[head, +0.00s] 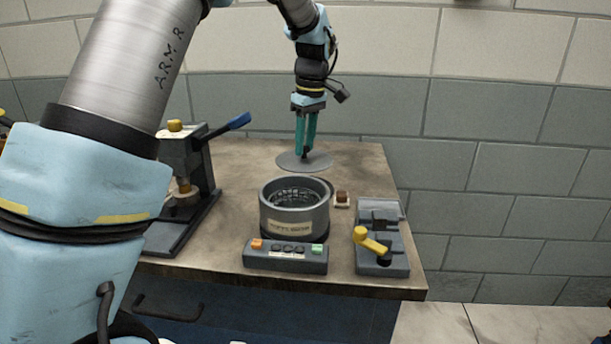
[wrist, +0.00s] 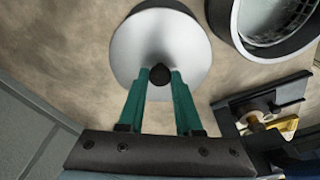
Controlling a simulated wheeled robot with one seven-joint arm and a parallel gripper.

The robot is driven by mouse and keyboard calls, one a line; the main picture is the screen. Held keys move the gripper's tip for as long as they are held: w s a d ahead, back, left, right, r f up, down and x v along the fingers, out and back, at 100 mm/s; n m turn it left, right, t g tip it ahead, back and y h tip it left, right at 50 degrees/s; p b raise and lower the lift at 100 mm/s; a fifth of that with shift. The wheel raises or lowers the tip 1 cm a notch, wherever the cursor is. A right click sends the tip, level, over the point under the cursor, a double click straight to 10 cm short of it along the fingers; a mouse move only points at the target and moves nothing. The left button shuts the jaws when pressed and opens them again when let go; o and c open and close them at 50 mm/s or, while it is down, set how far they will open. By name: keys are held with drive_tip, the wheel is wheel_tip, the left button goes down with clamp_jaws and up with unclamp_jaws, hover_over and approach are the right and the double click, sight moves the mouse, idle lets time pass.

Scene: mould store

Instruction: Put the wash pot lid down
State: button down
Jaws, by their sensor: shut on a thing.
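The wash pot lid (head: 288,162) is a flat grey disc with a dark knob, behind the wash pot in the head view. It also shows in the wrist view (wrist: 190,38), pale and round. My gripper (head: 305,152) has teal fingers pointing down and is shut on the lid's knob; it also shows in the wrist view (wrist: 160,76). I cannot tell whether the lid touches the bench or hangs just above it. The wash pot (head: 293,223) is a grey cylinder, open at the top, with a mesh basket inside. Its rim shows at the wrist view's top right (wrist: 237,32).
The pot stands behind a control box (head: 285,257) with orange and green buttons. A press with a blue lever (head: 205,160) is at left. A device with a yellow handle (head: 381,255) is at right, with a small brown-topped item (head: 342,199) nearby. The bench (head: 355,160) is bare at back right.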

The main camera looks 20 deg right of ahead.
sight(307, 148)
wheel_tip(307, 148, down, 7)
drive_tip(key=shift+f+p, duration=0.15)
drive_tip(key=shift+p, duration=0.4)
drive_tip(key=shift+f, duration=0.1)
drive_tip(key=c, duration=0.6)
unclamp_jaws()
drive_tip(key=r, duration=0.3)
drive_tip(key=s+r+b, duration=0.1)
drive_tip(key=r, duration=0.7)
drive_tip(key=shift+s+d+r, duration=0.15)
drive_tip(key=shift+d+r, duration=0.1)
drive_tip(key=shift+d, duration=0.05)
drive_tip(key=shift+r, duration=0.3)
drive_tip(key=shift+s, duration=0.1)
